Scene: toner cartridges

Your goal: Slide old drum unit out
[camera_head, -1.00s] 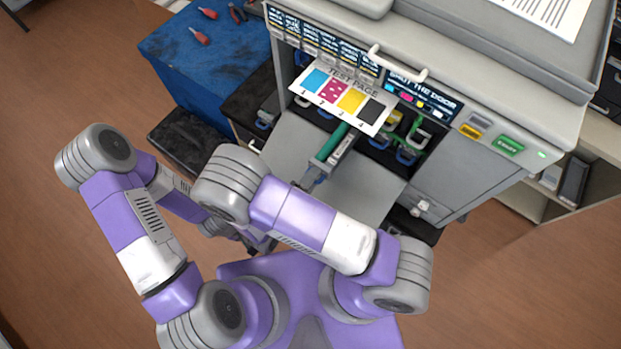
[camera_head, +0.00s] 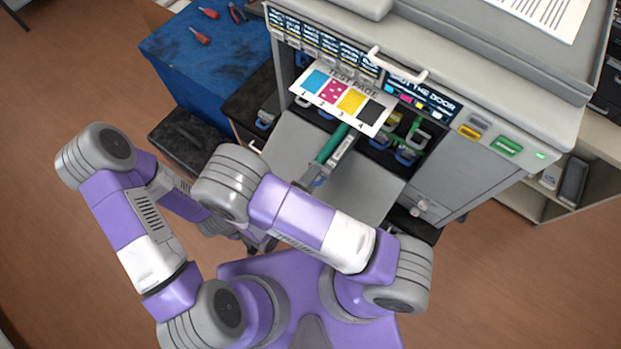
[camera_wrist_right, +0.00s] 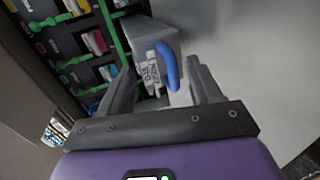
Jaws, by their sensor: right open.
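The drum unit (camera_head: 345,149), a long part with a green cylinder along its side, sticks out of the printer's open front, under the test page. In the right wrist view its grey end (camera_wrist_right: 150,50) shows a printed label and a blue handle (camera_wrist_right: 168,66). My right gripper (camera_head: 314,181) is at the outer end of the unit. In the wrist view its fingers (camera_wrist_right: 160,75) are spread, one on each side of the blue handle, with gaps visible. The unit's inner end is hidden inside the printer. My left gripper (camera_head: 262,240) is low in the middle, partly hidden by my right arm.
The lowered grey door (camera_head: 375,190) lies beneath the unit. Other slots with coloured cartridges (camera_wrist_right: 95,42) and green rails surround it. The test page (camera_head: 343,96) overhangs the opening. A blue workbench (camera_head: 190,65) with tools stands left; a dark box (camera_head: 185,140) sits nearer.

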